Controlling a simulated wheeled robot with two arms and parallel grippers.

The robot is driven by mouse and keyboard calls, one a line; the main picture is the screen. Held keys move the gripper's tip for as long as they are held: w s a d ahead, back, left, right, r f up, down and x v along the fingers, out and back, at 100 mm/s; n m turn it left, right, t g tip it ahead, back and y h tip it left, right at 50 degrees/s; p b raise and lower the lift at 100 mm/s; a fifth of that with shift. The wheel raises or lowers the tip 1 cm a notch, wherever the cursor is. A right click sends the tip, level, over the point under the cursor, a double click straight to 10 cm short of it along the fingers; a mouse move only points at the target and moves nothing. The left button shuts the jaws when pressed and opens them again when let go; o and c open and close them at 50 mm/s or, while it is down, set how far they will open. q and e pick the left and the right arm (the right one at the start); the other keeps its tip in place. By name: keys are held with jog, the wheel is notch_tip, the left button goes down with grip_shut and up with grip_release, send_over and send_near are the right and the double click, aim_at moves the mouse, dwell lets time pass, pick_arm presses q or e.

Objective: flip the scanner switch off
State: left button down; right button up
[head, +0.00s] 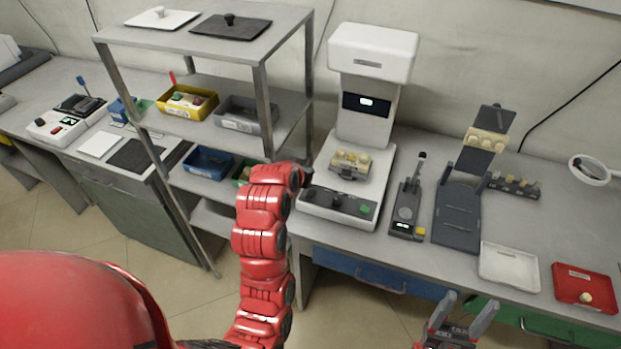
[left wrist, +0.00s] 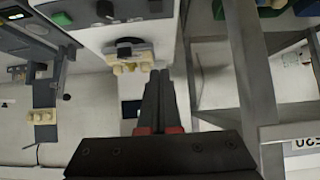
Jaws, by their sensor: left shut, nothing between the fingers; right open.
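The scanner (head: 372,55) is a tall white machine on the bench, with a lit dark window in its column. Its base (left wrist: 165,30) fills the upper part of the left wrist view. A dark control panel (head: 335,203) on the base front carries black knobs and a green button (head: 365,209). Which one is the switch, and its position, I cannot tell. My left gripper (left wrist: 158,75) is shut and empty, pointing toward the scanner; in the head view my red arm ends at the scanner's left side. My right gripper (head: 461,312) is open and empty, low in front of the bench.
A holder with tan pieces (head: 351,161) sits on the scanner base. A metal rack (head: 262,95) with bins stands close to the left of it. To the right are a handheld device (head: 406,208), a dark stand (head: 459,210), a white tray (head: 509,265) and a red tray (head: 585,289).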

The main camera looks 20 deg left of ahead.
pick_arm(q)
jog(key=shift+r+v, duration=0.2)
jog(key=shift+v, duration=1.1)
jog(key=shift+w, duration=0.2)
jog(key=shift+w, duration=0.1)
